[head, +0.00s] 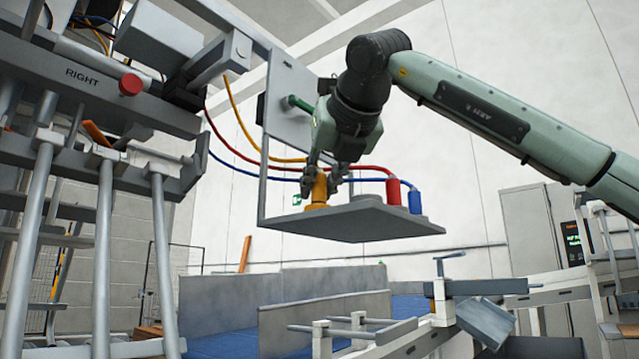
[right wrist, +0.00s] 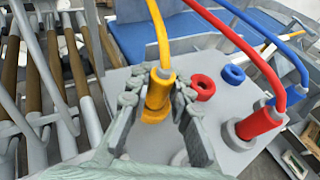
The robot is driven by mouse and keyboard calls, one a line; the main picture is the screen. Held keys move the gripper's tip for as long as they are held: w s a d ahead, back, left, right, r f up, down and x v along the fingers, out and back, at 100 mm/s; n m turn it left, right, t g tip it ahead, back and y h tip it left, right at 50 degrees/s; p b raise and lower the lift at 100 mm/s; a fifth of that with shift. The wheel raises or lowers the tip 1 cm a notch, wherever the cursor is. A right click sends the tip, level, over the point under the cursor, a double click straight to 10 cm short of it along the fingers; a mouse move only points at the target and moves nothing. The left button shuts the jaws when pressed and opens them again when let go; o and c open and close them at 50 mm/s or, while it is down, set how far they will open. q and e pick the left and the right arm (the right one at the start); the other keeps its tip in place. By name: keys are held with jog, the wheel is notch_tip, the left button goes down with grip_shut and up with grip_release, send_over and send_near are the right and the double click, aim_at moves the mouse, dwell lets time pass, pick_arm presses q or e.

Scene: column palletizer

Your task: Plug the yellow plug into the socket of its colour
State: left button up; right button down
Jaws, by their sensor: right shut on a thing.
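My right gripper (head: 325,178) is shut on the yellow plug (head: 319,188), which stands about upright over the grey shelf plate (head: 375,222). The plug also shows between the fingers in the right wrist view (right wrist: 160,92), its yellow cable (right wrist: 158,30) rising from the top. A yellow-orange ring (right wrist: 154,115) shows at the plug's lower end, in line with a red ring socket (right wrist: 203,87) and a blue ring socket (right wrist: 234,74). The plug's lower end meets the yellow ring; how deep it sits cannot be told. My left gripper is not in view.
The red plug (head: 393,190) and blue plug (head: 415,202) stand upright in grey holders on the plate's right side. Their cables arc left behind my gripper. A grey panel (head: 290,85) with a green part rises at the plate's left.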

jog(key=shift+w+f, duration=0.1)
jog(key=shift+f, duration=0.05)
jog(key=c, duration=1.3)
grip_release()
jog(key=shift+v, duration=4.05)
